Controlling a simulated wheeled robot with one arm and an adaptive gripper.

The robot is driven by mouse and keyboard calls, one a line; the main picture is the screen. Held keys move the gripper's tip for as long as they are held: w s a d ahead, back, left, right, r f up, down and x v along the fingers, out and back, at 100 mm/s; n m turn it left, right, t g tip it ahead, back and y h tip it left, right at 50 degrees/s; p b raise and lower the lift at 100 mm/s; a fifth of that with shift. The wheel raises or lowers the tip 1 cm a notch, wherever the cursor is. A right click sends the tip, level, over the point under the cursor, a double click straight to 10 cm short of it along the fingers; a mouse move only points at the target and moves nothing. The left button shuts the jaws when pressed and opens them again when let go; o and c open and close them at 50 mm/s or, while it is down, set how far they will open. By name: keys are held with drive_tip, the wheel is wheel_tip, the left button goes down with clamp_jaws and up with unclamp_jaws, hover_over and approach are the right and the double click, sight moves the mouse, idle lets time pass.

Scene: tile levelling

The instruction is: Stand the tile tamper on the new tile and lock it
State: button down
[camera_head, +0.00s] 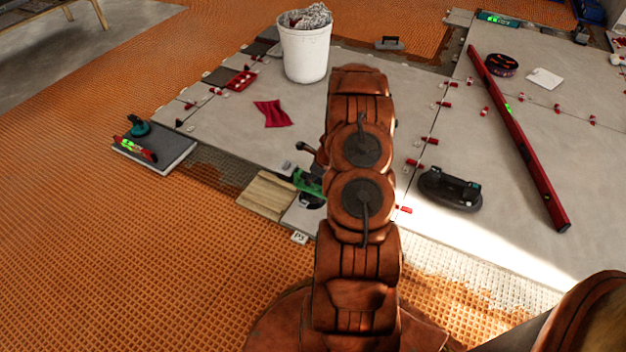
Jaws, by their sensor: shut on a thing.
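A green and black tool (308,182), which looks like the tile tamper, shows only in part at the left edge of my arm. Its dark round foot is at or just above a grey tile (302,219), and I cannot tell whether they touch. My arm hides the rest of the tool and much of that tile. My gripper is hidden behind my own arm, so its fingers and their hold do not show.
A wooden board (267,195) lies left of that tile. A black double-cup lifter (450,188) and a long red level (518,135) lie on the tiles at right. A white bucket (305,52) stands behind. A loose tile (175,152) bears a teal-knobbed tool (138,126).

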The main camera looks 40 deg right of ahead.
sight(314, 188)
drive_tip(key=shift+s+d+f, duration=0.1)
drive_tip(key=shift+s+f, duration=0.2)
drive_tip(key=shift+f, duration=0.15)
wheel_tip(314, 188, down, 6)
drive_tip(key=b, duration=0.7)
drive_tip(key=shift+p, duration=0.35)
idle(0.7)
drive_tip(key=shift+p, duration=1.3)
idle(0.5)
drive_tip(key=shift+f+p, duration=0.45)
drive_tip(key=shift+f, duration=0.2)
idle(1.7)
drive_tip(key=c, duration=0.9)
unclamp_jaws()
